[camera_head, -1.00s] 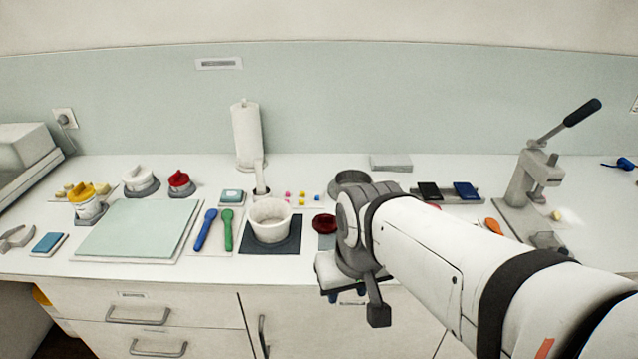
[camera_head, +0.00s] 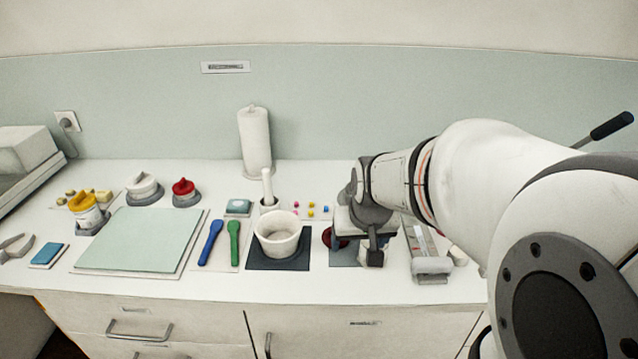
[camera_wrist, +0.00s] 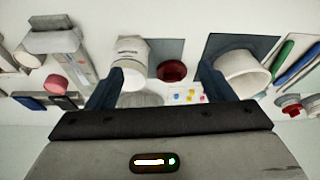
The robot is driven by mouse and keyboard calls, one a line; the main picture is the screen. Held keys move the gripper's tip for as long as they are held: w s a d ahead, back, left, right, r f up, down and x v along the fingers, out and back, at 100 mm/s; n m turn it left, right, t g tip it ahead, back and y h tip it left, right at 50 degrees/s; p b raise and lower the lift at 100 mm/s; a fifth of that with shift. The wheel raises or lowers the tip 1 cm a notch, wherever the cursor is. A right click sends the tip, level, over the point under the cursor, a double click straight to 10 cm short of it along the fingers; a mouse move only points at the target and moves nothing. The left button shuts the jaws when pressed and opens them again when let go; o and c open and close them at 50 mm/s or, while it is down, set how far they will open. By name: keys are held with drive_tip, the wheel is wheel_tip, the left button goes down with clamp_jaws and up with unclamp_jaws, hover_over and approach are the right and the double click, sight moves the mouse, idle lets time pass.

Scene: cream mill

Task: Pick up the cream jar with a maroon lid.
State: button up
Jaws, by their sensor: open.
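A white jar (camera_wrist: 131,62) stands on a grey mat (camera_wrist: 168,48) in the wrist view, close to the left finger of my gripper (camera_wrist: 160,84). A round maroon lid (camera_wrist: 172,70) lies beside the jar, apart from it, between my fingers in the picture. In the head view the maroon lid (camera_head: 334,240) shows left of my gripper (camera_head: 362,238), and a small part of the white jar (camera_head: 374,258) shows under it. My gripper is open and empty, above the mat. I cannot tell whether the jar itself carries a lid.
A white mortar (camera_head: 278,235) on a dark mat (camera_head: 262,263) stands left of the grey mat. Green (camera_head: 234,243) and blue (camera_head: 210,243) spoons lie further left. A grey rail device (camera_head: 430,264) is close on the right. A paper roll (camera_head: 255,140) stands behind.

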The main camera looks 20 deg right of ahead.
sight(364, 244)
drive_tip(key=shift+o, duration=1.1)
drive_tip(key=w+d+f+m, duration=0.1)
drive_tip(key=w+d+f, duration=0.2)
drive_tip(key=w+d, duration=0.2)
drive_tip(key=shift+w+d+t+h, duration=0.3)
drive_tip(key=shift+w+d+h, duration=0.1)
drive_tip(key=shift+d, duration=0.15)
drive_tip(key=shift+s+d+p+x, duration=0.1)
drive_tip(key=shift+p+x, duration=0.1)
drive_tip(key=shift+x, duration=1.05)
drive_tip(key=shift+s+d+p+x, duration=0.1)
drive_tip(key=shift+d+p+x, duration=0.05)
drive_tip(key=shift+x, duration=1.05)
drive_tip(key=shift+s+d+p+x, duration=0.1)
drive_tip(key=shift+p+x, duration=0.1)
drive_tip(key=shift+x, duration=1.05)
drive_tip(key=shift+c, duration=0.2)
drive_tip(key=c, duration=1.1)
